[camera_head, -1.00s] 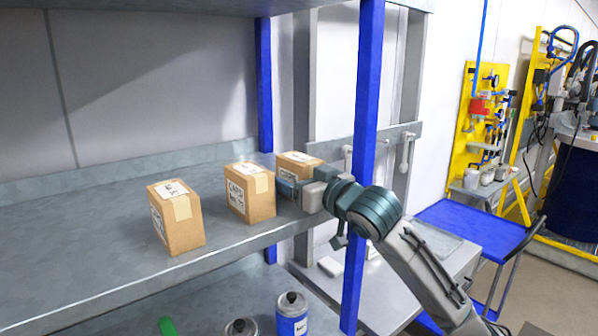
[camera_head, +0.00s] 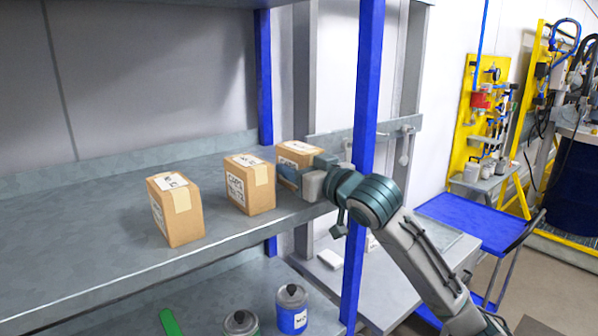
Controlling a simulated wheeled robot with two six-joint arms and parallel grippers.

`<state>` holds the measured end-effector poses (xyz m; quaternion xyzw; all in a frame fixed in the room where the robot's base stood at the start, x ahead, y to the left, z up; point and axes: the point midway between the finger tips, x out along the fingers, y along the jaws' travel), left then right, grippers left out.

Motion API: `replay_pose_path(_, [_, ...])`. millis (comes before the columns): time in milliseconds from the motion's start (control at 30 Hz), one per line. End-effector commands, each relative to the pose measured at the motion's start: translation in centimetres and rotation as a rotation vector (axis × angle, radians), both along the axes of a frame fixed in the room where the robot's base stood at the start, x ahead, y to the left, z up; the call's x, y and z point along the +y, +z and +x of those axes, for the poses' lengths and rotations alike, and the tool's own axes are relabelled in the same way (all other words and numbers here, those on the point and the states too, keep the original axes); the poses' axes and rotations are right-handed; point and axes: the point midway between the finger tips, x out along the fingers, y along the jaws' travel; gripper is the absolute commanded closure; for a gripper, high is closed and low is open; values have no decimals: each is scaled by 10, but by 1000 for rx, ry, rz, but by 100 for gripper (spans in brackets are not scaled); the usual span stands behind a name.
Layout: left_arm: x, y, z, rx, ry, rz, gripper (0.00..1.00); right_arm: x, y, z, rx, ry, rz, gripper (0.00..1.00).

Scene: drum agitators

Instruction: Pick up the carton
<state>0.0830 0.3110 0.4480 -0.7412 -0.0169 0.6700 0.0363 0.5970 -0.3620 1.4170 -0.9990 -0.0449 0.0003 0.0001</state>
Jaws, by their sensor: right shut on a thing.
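Three brown cartons with white labels stand in a row on the grey metal shelf (camera_head: 110,215). The left carton (camera_head: 175,210) and the middle carton (camera_head: 249,185) stand upright, untouched. The right carton (camera_head: 299,150) is at the far end, by the blue post. My right gripper (camera_head: 290,176) is shut on this right carton from its front right side. The fingers and gripper body hide much of its lower part, so I cannot tell whether it is clear of the shelf. My left gripper is not in view.
A blue upright post (camera_head: 362,160) stands close behind my right wrist. The lower shelf holds a blue can (camera_head: 292,310), another can (camera_head: 241,322) and a green item (camera_head: 170,322). A blue cart (camera_head: 475,222) stands at right.

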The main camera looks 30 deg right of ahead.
Motion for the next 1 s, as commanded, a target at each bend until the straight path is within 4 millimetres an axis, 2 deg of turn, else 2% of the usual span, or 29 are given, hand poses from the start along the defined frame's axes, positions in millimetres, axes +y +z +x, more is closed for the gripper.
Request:
replay_pose_path(333, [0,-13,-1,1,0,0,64,1,31,-1,-6,2,3,77])
replay_pose_path(433, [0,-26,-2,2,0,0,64,9,28,-25,-7,1,-6,77])
replay_pose_path(767, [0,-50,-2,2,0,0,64,40,38,-106,-11,2,-6,77])
replay_pose_path(1000, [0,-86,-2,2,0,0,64,44,36,-118,-7,1,7,77])
